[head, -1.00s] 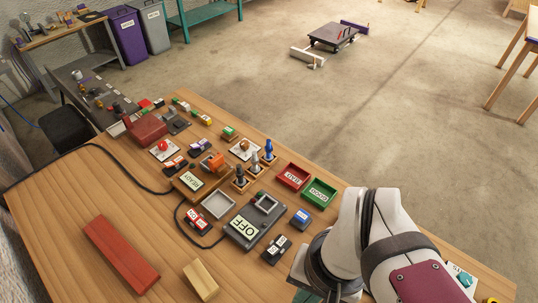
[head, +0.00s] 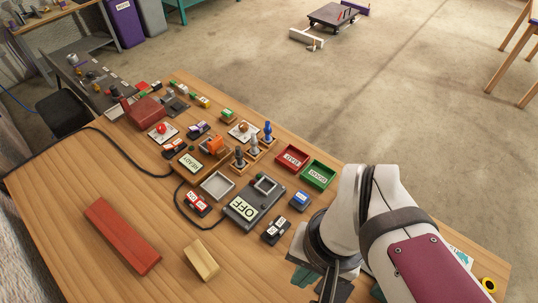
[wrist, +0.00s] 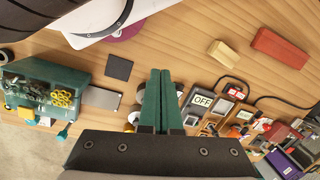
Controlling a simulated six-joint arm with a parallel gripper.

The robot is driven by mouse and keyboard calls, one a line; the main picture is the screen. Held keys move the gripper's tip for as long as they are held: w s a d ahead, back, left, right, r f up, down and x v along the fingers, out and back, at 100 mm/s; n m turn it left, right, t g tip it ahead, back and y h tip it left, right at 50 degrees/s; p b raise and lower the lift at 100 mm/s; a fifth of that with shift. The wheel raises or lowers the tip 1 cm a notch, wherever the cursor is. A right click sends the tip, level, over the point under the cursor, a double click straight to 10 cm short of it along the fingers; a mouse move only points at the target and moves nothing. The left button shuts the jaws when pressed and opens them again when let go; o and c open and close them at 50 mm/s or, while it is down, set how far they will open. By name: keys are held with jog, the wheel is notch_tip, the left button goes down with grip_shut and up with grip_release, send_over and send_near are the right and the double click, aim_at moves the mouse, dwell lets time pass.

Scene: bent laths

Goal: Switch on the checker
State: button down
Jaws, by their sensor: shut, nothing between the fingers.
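The checker (head: 254,208) is a dark grey box on the wooden bench, with a pale display reading OFF and a small grey-framed recess at its far end. It also shows in the wrist view (wrist: 200,103), right of my fingers. A cable runs from its side. My gripper (wrist: 160,73) has its two green fingers together and empty, above the bench and apart from the checker. In the head view my arm stands right of the checker, and the fingertips are not clear there.
A small dark block with white labels (head: 275,230) and a blue block (head: 300,201) sit close to the checker. A grey tray (head: 217,186) and READY box (head: 189,162) lie beyond. Red (head: 122,236) and tan (head: 201,260) bars lie nearer, with bare wood around them.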

jog(key=n+g+y, duration=0.1)
jog(key=n+g, duration=0.2)
jog(key=n, duration=0.8)
send_over(272, 231)
jog(key=w+d, duration=0.1)
jog(key=d, duration=0.3)
notch_tip(272, 231, down, 2)
jog(key=w+d+f+n, duration=0.1)
jog(key=w+f+n, duration=0.2)
jog(key=w+f, duration=0.1)
jog(key=shift+w+d+n+y, duration=0.2)
jog(key=shift+n+y, duration=0.1)
jog(key=shift+y, duration=0.1)
jog(key=shift+a, duration=0.1)
jog(key=x, duration=1.4)
jog(key=shift+s+r, duration=0.15)
jog(key=shift+s, duration=0.15)
